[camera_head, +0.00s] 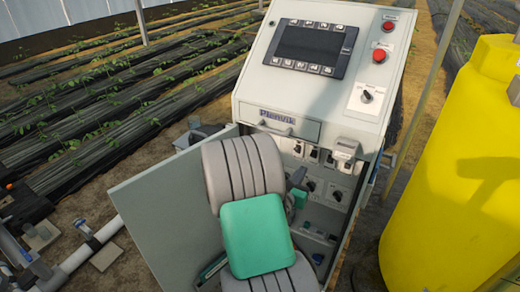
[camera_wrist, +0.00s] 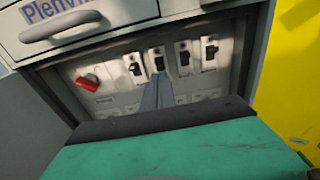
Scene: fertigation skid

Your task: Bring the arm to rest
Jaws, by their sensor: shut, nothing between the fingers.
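My arm, grey with a green cover, reaches into the open lower bay of the grey control cabinet (camera_head: 255,82). My gripper (camera_wrist: 158,82) shows in the wrist view as narrow grey fingers held together, with nothing between them. The fingertips point at the row of black switches (camera_wrist: 185,57) on the bay's panel. Whether they touch a switch I cannot tell. A red rotary handle (camera_wrist: 87,84) sits on the panel left of the fingers. In the head view my arm hides most of the gripper and the left part of the bay.
The cabinet door (camera_head: 165,222) stands open on the left, close beside my arm. A drawer front (camera_head: 290,124) overhangs the bay. A yellow tank (camera_head: 455,175) stands close on the right. White pipes (camera_head: 85,252) lie on the ground at left. Planted rows lie behind.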

